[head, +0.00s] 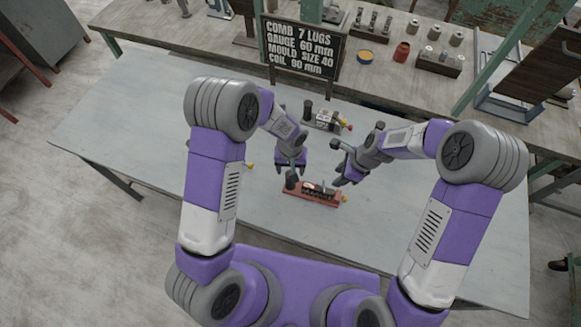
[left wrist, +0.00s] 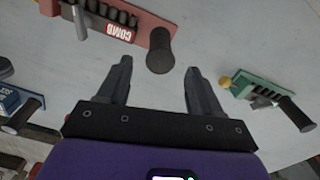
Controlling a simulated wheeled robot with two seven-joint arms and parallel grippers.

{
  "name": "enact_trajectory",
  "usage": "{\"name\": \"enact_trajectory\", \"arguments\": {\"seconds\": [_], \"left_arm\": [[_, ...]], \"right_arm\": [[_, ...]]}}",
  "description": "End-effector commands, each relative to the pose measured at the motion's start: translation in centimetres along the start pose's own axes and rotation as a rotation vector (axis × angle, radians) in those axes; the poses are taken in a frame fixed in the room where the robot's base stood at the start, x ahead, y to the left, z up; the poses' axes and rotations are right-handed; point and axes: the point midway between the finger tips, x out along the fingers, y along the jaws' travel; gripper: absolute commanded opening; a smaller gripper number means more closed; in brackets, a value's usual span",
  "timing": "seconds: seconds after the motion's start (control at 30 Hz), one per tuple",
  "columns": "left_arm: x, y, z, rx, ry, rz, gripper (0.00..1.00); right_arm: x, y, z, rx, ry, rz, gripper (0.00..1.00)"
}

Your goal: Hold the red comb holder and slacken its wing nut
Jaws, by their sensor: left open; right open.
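The red comb holder (head: 322,197) lies on the grey table in front of me. Its black handle (head: 291,181) is at the left end and a small yellow piece, perhaps the wing nut (head: 344,197), is at the right end. My left gripper (head: 290,169) is open by the handle. In the left wrist view, the red holder (left wrist: 150,14) carries a COMB label, and its handle (left wrist: 160,48) shows between the open fingertips, not gripped. The wing nut is out of that view. My right gripper (head: 341,181) is open and empty near the holder's right end.
A green holder (left wrist: 243,82) and a blue holder (left wrist: 12,100) lie nearby in the left wrist view. Another holder (head: 326,119) lies farther back. A black sign (head: 301,48) stands at the table's far edge. The table's left side (head: 120,145) is clear.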

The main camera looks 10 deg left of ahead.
Motion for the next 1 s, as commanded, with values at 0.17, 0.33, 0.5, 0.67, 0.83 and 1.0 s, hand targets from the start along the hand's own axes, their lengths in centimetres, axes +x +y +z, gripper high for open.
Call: {"name": "enact_trajectory", "arguments": {"seconds": [0.17, 0.33, 0.5, 0.67, 0.83, 1.0], "left_arm": [[2.9, -0.1, 0.2, -0.002, -0.007, -0.002, 0.65], [5.2, -0.1, 0.1, -0.002, -0.005, 0.0, 0.65], [6.5, -0.1, 0.1, -0.001, -0.003, 0.002, 0.65], [6.7, 0.0, 0.1, -0.001, -0.003, 0.002, 0.65], [6.7, 0.0, 0.1, -0.001, -0.003, 0.002, 0.6], [6.7, 0.0, 0.1, -0.001, -0.003, 0.002, 0.34]], "right_arm": [[0.0, 0.0, 0.0, 0.0, 0.0, 0.0, 0.43], [0.0, 0.0, 0.0, 0.0, 0.0, 0.0, 0.43], [0.0, 0.0, 0.0, 0.0, 0.0, 0.0, 0.43], [0.0, 0.0, 0.0, 0.0, 0.0, 0.0, 0.43], [0.0, 0.0, 0.0, 0.0, 0.0, 0.0, 0.43], [0.0, 0.0, 0.0, 0.0, 0.0, 0.0, 0.43]]}}
